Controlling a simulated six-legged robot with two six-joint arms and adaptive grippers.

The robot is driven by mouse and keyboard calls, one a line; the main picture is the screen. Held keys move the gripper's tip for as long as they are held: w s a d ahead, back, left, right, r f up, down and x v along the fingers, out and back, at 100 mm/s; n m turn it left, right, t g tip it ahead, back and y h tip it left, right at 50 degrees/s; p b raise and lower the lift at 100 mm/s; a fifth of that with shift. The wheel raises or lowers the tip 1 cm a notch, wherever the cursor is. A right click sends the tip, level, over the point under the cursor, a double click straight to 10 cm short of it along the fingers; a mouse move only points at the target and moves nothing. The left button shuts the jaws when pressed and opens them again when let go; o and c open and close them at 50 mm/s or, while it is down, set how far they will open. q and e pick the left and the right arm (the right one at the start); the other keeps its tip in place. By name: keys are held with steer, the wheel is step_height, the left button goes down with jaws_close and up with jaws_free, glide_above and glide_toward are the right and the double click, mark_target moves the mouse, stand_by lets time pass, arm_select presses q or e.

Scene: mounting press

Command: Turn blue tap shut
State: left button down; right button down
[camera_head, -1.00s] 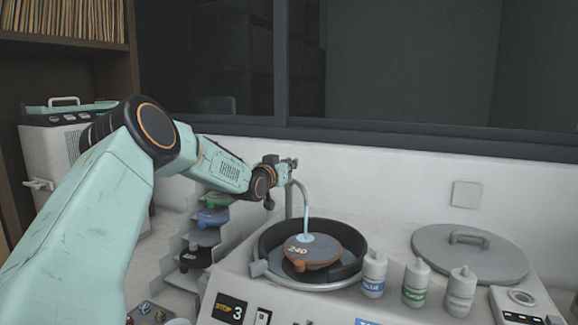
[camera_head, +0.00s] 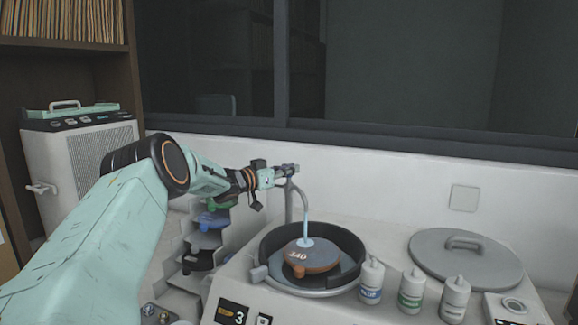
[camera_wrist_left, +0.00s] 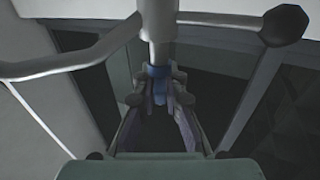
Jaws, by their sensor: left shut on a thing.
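My left gripper (camera_head: 288,169) reaches in from the left to the top of the grey tap pipe (camera_head: 289,203) behind the round basin. In the left wrist view its fingers (camera_wrist_left: 163,98) are shut around the blue part of the blue tap (camera_wrist_left: 159,72). A lever with a dark ball knob (camera_wrist_left: 285,25) extends to the right there. The curved spout (camera_wrist_left: 75,62) runs to the left. A pale blue stream of water (camera_head: 305,222) falls from the spout onto the brown disc (camera_head: 311,255) marked 240. My right gripper is not in view.
The black-rimmed basin (camera_head: 354,246) holds the disc. Several white bottles (camera_head: 411,292) stand in front on the right, before a grey round lid (camera_head: 465,264). Coloured discs sit on a stepped rack (camera_head: 190,242) below my arm. A wall is close behind the tap.

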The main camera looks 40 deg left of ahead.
arm_select(q)
steer(key=shift+f+m+h, duration=0.15)
steer(key=shift+m+h, duration=0.45)
steer(key=shift+h, duration=0.3)
steer(key=shift+h+b, duration=0.3)
steer(key=shift+b, duration=0.3)
steer(key=shift+m+g+h+b, duration=0.3)
steer(key=shift+m+b, duration=0.05)
steer(key=shift+m, duration=0.05)
steer(key=shift+h+b, duration=0.3)
steer(key=c, duration=1.4)
jaws_free()
steer(key=shift+a+r, duration=0.1)
steer(key=shift+r, duration=0.1)
